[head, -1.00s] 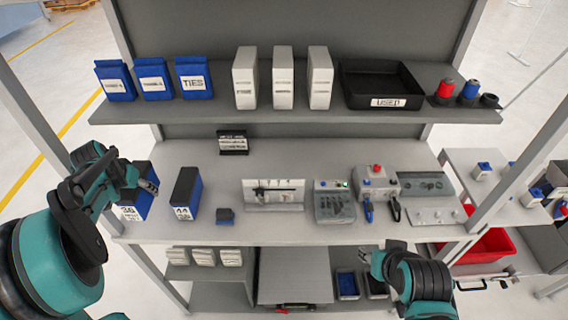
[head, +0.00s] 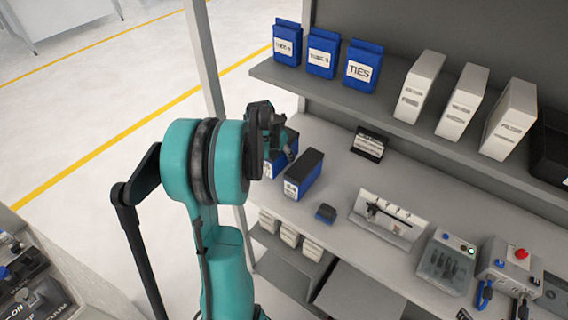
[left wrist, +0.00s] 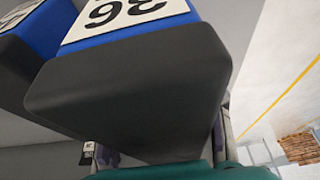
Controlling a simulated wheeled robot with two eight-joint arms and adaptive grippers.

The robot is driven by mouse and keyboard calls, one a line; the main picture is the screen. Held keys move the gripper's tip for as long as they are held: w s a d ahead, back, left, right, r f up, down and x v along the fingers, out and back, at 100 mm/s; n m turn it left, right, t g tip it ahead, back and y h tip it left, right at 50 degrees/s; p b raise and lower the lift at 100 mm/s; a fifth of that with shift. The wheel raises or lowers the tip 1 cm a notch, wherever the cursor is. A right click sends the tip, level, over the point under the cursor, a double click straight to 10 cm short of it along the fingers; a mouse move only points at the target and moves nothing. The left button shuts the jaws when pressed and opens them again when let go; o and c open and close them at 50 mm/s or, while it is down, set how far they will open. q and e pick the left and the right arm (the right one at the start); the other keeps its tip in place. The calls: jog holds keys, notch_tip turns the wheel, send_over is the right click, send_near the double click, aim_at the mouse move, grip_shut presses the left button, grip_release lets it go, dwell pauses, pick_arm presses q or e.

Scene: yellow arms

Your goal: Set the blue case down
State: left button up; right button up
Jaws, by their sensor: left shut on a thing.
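The blue case (head: 268,168) with a black end is at the left end of the workbench, partly hidden behind my left arm. In the left wrist view the case (left wrist: 130,90) fills the middle, its black end close to the camera and its white "36" label upside down. My left gripper (head: 277,137) is shut on this case. I cannot tell whether the case's underside touches the bench. A second blue case (head: 303,175) with a black top and a white label stands just right of it; a blue case also shows at the left wrist view's left (left wrist: 28,42). My right gripper is out of view.
A small dark-blue block (head: 326,213), a white fixture (head: 388,220) and control boxes (head: 446,262) sit along the bench (head: 345,180). A shelf above holds blue bins (head: 322,53) and white binders (head: 419,87). A grey upright post (head: 205,65) stands left of the bench.

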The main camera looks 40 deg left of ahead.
pick_arm(q)
notch_tip(320, 180, down, 4)
jog(key=shift+r+b, duration=0.1)
jog(key=shift+b, duration=0.5)
jog(key=shift+r, duration=0.15)
jog(key=o, duration=1.6)
